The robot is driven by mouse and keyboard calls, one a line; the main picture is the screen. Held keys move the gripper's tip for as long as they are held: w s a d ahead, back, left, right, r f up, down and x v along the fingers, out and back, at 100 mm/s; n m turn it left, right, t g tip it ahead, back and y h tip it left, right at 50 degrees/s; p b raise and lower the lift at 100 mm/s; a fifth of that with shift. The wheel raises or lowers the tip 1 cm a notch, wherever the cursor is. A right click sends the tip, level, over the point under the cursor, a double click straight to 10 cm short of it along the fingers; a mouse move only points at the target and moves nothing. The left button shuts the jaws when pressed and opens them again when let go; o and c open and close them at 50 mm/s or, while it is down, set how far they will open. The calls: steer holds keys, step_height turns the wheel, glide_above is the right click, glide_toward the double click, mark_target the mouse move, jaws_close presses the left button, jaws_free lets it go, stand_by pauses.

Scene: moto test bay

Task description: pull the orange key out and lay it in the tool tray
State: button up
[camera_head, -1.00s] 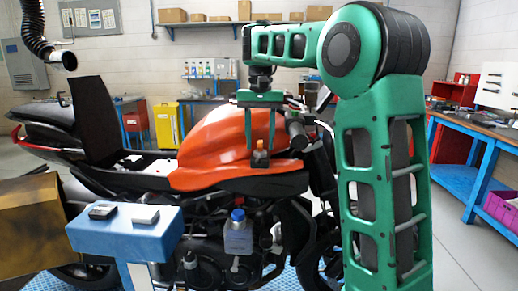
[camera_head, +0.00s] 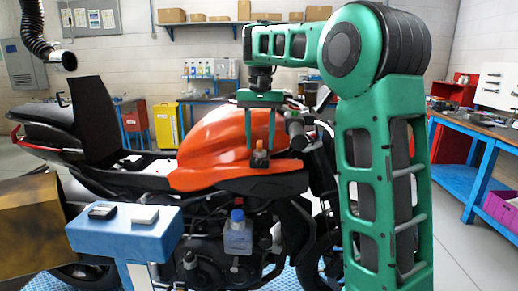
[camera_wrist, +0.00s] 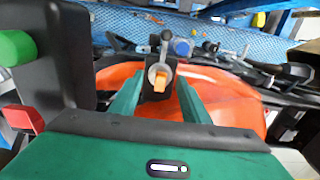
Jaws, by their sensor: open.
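The orange key (camera_wrist: 160,83) stands in a round metal lock on a dark block, in front of the orange tank in the wrist view. In the head view the key (camera_head: 260,144) shows small above its dark base at the tank's right end. My gripper (camera_head: 260,149) points down there with its two green fingers apart, one on each side of the key. In the wrist view my gripper (camera_wrist: 159,92) also has the key between its fingers, with gaps at both sides. I cannot make out for certain which thing is the tool tray.
The motorcycle's orange tank (camera_head: 215,150) lies under and left of the fingers. A blue stand (camera_head: 125,232) with a black and a white item on top is at front left, beside a brown box (camera_head: 35,225). A blue-capped bottle (camera_head: 238,238) stands below the tank.

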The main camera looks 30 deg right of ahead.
mark_target(260, 141)
steer(key=shift+c, duration=0.3)
jaws_close()
steer(key=shift+r, duration=0.1)
steer(key=shift+r, duration=2.85)
